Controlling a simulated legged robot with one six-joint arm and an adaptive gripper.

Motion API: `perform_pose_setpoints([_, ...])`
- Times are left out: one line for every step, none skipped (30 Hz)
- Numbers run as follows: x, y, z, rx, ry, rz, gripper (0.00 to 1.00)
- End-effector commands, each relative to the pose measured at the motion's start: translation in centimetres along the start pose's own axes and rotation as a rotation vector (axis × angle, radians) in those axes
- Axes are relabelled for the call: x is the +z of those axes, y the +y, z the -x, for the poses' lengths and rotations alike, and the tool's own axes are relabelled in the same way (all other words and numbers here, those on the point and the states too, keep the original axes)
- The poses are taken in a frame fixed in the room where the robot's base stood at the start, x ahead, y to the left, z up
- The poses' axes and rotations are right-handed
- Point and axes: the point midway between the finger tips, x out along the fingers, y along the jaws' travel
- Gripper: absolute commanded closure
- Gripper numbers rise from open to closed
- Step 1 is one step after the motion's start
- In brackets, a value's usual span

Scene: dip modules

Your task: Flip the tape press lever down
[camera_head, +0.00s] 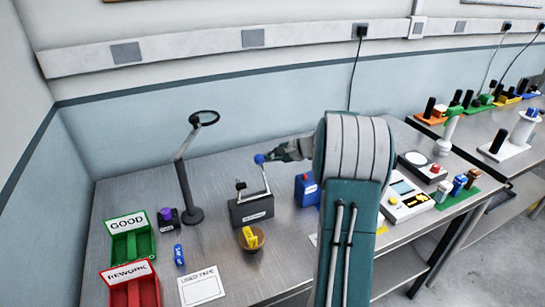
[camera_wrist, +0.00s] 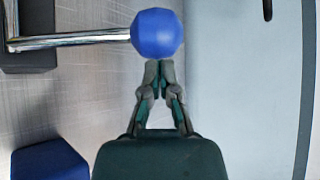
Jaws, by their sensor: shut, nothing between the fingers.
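The tape press (camera_head: 251,208) is a dark grey block on the metal bench, with a thin metal lever (camera_head: 265,178) standing up from its right side. The lever ends in a blue ball knob (camera_head: 259,159). In the wrist view the knob (camera_wrist: 157,33) sits just beyond my fingertips, and the lever bar (camera_wrist: 75,38) runs left from it. My gripper (camera_head: 270,156) is beside the knob on its right in the head view. In the wrist view my gripper (camera_wrist: 159,66) has its fingertips together and empty, at or very near the knob; contact is unclear.
A blue box (camera_head: 307,190) stands right of the press and a bowl with a yellow part (camera_head: 250,240) in front. A magnifier lamp (camera_head: 191,170) stands left. Green GOOD (camera_head: 130,238) and red REWORK (camera_head: 132,287) bins are at the front left.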

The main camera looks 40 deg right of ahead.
Motion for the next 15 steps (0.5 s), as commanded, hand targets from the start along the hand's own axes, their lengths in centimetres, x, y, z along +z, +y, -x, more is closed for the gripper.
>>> perform_pose_setpoints([0.38,0.0,0.11,0.0,0.0,0.0,1.0])
perform_pose_setpoints([0.52,0.02,0.16,0.0,0.0,0.0,1.0])
perform_pose_setpoints([0.66,0.02,0.21,0.0,0.0,0.0,1.0])
perform_pose_setpoints([0.74,0.01,0.24,0.0,0.0,0.0,1.0])
perform_pose_setpoints([0.8,0.01,0.26,0.0,0.0,0.0,1.0])
perform_pose_setpoints([0.83,0.02,0.27,0.0,0.0,0.0,1.0])
perform_pose_setpoints([0.84,0.02,0.28,0.0,0.0,0.0,1.0])
perform_pose_setpoints([0.84,0.02,0.28,0.0,0.0,0.0,1.0])
perform_pose_setpoints([0.83,0.03,0.27,0.0,-0.001,0.0,1.0])
perform_pose_setpoints([0.82,0.03,0.28,0.0,0.0,0.0,1.0])
perform_pose_setpoints([0.82,0.03,0.28,0.0,-0.001,0.0,1.0])
perform_pose_setpoints([0.82,0.03,0.28,0.0,-0.001,0.0,1.0])
perform_pose_setpoints([0.82,0.03,0.28,0.0,-0.001,0.0,1.0])
perform_pose_setpoints([0.82,0.03,0.28,0.0,-0.001,0.0,1.0])
perform_pose_setpoints([0.83,0.02,0.29,-0.001,-0.001,0.001,1.0])
